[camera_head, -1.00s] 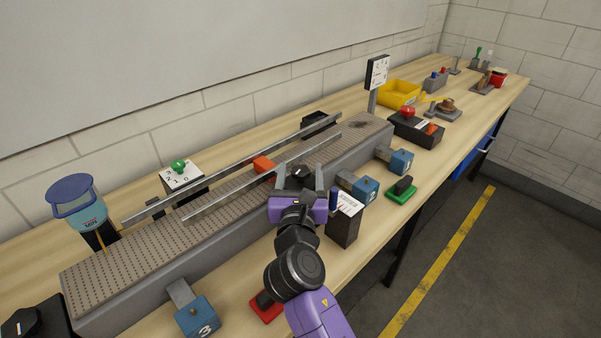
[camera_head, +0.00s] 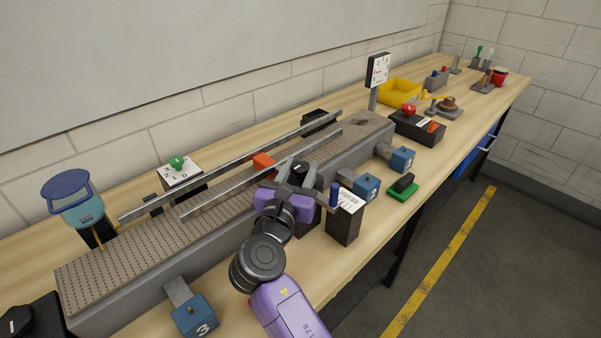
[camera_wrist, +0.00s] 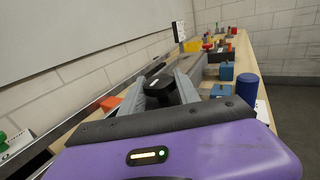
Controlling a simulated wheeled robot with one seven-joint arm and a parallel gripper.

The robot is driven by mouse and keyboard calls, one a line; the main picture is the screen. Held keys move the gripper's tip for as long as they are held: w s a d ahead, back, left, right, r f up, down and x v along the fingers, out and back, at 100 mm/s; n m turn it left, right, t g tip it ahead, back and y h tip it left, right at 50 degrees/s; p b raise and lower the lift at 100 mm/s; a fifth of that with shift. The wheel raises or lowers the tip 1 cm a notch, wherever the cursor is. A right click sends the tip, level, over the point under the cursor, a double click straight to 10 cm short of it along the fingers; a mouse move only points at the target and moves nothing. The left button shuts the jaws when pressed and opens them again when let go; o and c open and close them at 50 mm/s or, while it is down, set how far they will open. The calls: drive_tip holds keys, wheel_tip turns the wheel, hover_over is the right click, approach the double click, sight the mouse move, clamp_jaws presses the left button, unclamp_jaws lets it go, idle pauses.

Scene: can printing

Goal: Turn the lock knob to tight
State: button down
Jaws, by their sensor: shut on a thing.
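The black lock knob (camera_head: 299,166) stands beside the conveyor's front edge, near the lower guide rail. It also shows in the wrist view (camera_wrist: 160,95), with a short pale mark on its top. My gripper (camera_head: 302,174) is shut on the knob, one grey finger on either side of it. The fingers also show in the wrist view (camera_wrist: 164,90). My purple gripper body hides most of the knob's base. I cannot read any tight or loose marking near the knob.
Metal guide rails (camera_head: 228,167) run over the perforated conveyor (camera_head: 150,240), with an orange block (camera_head: 263,162) at the rails. A black box with a white label and blue post (camera_head: 343,222) stands close on the right. Blue numbered blocks (camera_head: 367,186) line the front.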

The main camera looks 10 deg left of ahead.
drive_tip(key=m+h, duration=0.1)
drive_tip(key=h, duration=0.1)
drive_tip(key=m+g+h+b, duration=0.1)
drive_tip(key=m+h, duration=0.1)
drive_tip(key=shift+a+h, duration=0.2)
drive_tip(key=shift+h, duration=0.1)
drive_tip(key=shift+f+m+g+h+b, duration=0.1)
drive_tip(key=shift+m+g+h+b, duration=0.6)
drive_tip(key=shift+h, duration=0.4)
drive_tip(key=m+g+h+b, duration=0.2)
drive_tip(key=h+b, duration=0.1)
drive_tip(key=shift+d+m, duration=0.1)
drive_tip(key=shift+m, duration=0.2)
drive_tip(key=shift+m+g+h+b, duration=0.3)
drive_tip(key=shift+h+b, duration=0.1)
drive_tip(key=shift+b, duration=0.15)
drive_tip(key=shift+d+m+g+h+b, duration=0.1)
drive_tip(key=shift+m+g+h+b, duration=0.35)
drive_tip(key=shift+b, duration=0.25)
drive_tip(key=c, duration=0.9)
unclamp_jaws()
